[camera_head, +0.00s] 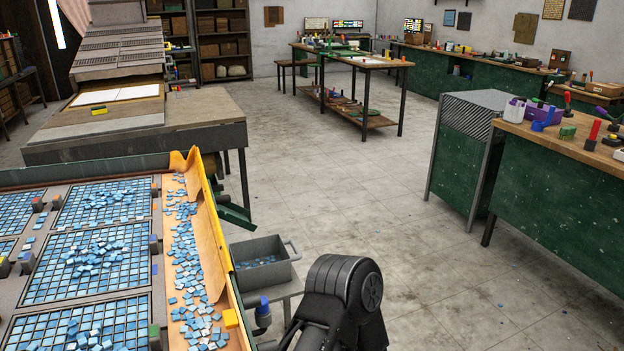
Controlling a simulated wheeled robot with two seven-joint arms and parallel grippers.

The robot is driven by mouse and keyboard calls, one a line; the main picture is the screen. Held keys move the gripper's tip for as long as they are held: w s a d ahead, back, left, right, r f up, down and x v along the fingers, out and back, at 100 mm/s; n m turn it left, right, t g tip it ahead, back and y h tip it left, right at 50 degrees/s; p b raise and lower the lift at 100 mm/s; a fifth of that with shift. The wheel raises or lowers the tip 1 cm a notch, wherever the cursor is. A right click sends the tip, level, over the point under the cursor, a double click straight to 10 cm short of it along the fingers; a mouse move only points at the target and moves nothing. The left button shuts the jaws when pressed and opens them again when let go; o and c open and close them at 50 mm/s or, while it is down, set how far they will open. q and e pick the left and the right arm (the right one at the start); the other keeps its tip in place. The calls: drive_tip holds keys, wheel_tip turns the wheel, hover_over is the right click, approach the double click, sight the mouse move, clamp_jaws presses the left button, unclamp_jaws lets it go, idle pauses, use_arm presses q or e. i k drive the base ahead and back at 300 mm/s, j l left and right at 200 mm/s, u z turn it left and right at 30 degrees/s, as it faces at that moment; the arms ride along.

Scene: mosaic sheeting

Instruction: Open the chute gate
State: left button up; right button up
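A long tan chute (204,225) with a yellow outer edge runs along the right side of the tile table. Many small blue tiles (188,250) lie scattered along its floor, densest at the near end. A yellow block (231,318) sits on its right wall near the front. A blue-topped knob (263,308) stands just outside that wall. I cannot tell which part is the gate, or whether it is open or shut. A dark link of my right arm shows at the bottom centre, right of the chute. Neither gripper is in view.
A grey handled bin (284,270) holding blue tiles stands right of the chute. Grid trays (70,232) with loose blue tiles fill the table at left. A green-panelled workbench (545,195) stands at right. The floor (370,190) between is clear.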

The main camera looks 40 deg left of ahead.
sight(220, 200)
drive_tip(key=i+u, duration=0.25)
drive_tip(key=i, duration=0.25)
drive_tip(key=i+u, duration=0.2)
drive_tip(key=i, duration=0.3)
drive_tip(key=i+l+u, duration=0.25)
drive_tip(key=i, duration=0.2)
drive_tip(key=i+j+u, duration=0.1)
drive_tip(key=i+u, duration=0.8)
drive_tip(key=i+l+u, duration=0.25)
drive_tip(key=u, duration=0.25)
drive_tip(key=i+l+u, duration=0.7)
drive_tip(key=i, duration=0.1)
